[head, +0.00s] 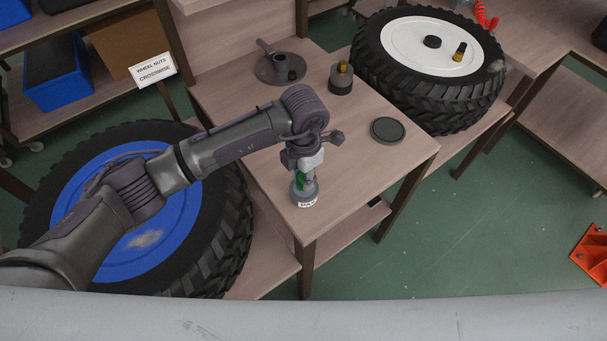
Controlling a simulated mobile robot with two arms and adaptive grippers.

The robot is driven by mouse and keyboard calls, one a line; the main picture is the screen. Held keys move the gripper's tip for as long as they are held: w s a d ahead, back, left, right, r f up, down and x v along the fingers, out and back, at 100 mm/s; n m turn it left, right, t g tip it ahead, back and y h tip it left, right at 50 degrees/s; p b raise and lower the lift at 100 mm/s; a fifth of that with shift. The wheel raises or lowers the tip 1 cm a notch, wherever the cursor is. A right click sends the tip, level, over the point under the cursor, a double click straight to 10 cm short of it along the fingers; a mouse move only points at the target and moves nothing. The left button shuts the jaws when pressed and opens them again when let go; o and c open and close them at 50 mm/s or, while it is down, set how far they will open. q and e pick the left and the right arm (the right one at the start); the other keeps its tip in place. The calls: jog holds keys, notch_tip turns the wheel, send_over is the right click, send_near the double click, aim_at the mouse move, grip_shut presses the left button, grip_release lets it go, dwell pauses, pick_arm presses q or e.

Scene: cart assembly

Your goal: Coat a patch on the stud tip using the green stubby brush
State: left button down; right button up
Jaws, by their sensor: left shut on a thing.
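My left gripper (309,172) points down near the table's front corner and is shut on the green stubby brush (300,181). Only a bit of green shows beside the fingers. The brush is at the mouth of a small grey pot (304,196) with a white label; its bristles are hidden. A brass stud (460,51) stands on the white hub of the right wheel, next to a dark round piece (432,41). Whether its tip has a coat is too small to tell. My right gripper is out of view.
On the wooden table (350,150) are a grey stand (279,66), a dark cup with a brass top (341,78) and a dark round lid (387,130). The blue-hubbed wheel (205,220) lies left, under my arm. The table's right front is clear.

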pick_arm(q)
jog(key=shift+r+p, duration=1.9)
jog(key=shift+r, duration=1.6)
